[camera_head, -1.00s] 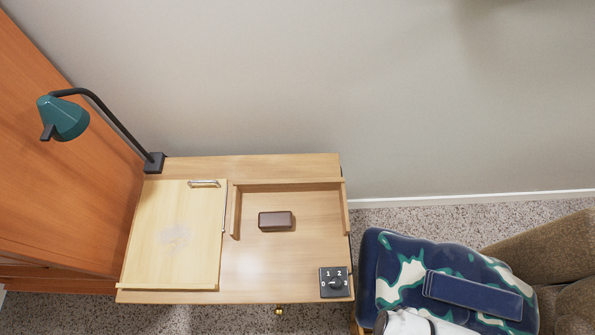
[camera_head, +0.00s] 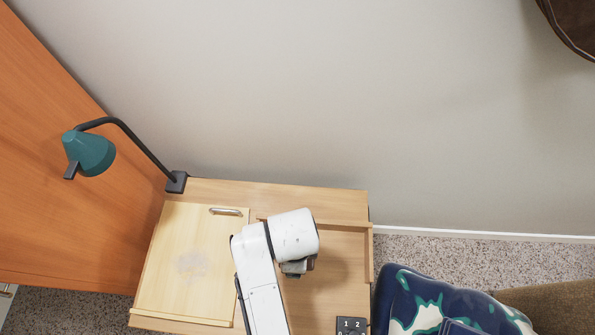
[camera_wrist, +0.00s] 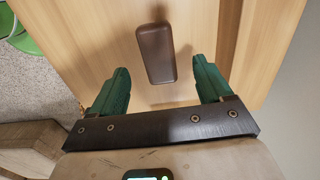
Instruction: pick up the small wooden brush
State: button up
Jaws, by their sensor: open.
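The small wooden brush is a dark brown block with rounded edges. It shows in the wrist view (camera_wrist: 155,54), lying on the light wooden desk top (camera_wrist: 100,28). My gripper (camera_wrist: 160,84) is open, with its two green fingers apart. In the wrist view the brush lies ahead of the fingers, its near end about level with the gap between the tips. Nothing is between the fingers' pads that I can see gripped. In the head view my white arm reaches over the desk (camera_head: 330,290) and hides the brush.
A pale hinged board (camera_head: 190,265) with a metal handle covers the desk's left part. A raised wooden rim (camera_head: 345,223) runs along the back. A dark dial box (camera_head: 351,326) sits at the front right. A green lamp (camera_head: 90,152) stands at the back left. A blue patterned chair (camera_head: 430,305) is at right.

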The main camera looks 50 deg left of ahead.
jog(key=shift+d+f, duration=0.2)
jog(key=shift+f, duration=2.7)
jog(key=shift+c, duration=0.4)
jog(key=c, duration=1)
jog(key=shift+r, duration=0.1)
jog(key=shift+r, duration=0.55)
jog(key=s+d+r, duration=0.3)
jog(key=r, duration=0.1)
jog(key=s+d+r, duration=0.3)
jog(key=d+r, duration=0.1)
jog(key=s+d+r+p, duration=0.1)
jog(key=s+d+r, duration=0.2)
jog(key=shift+d+r, duration=0.35)
jog(key=shift+r, duration=0.05)
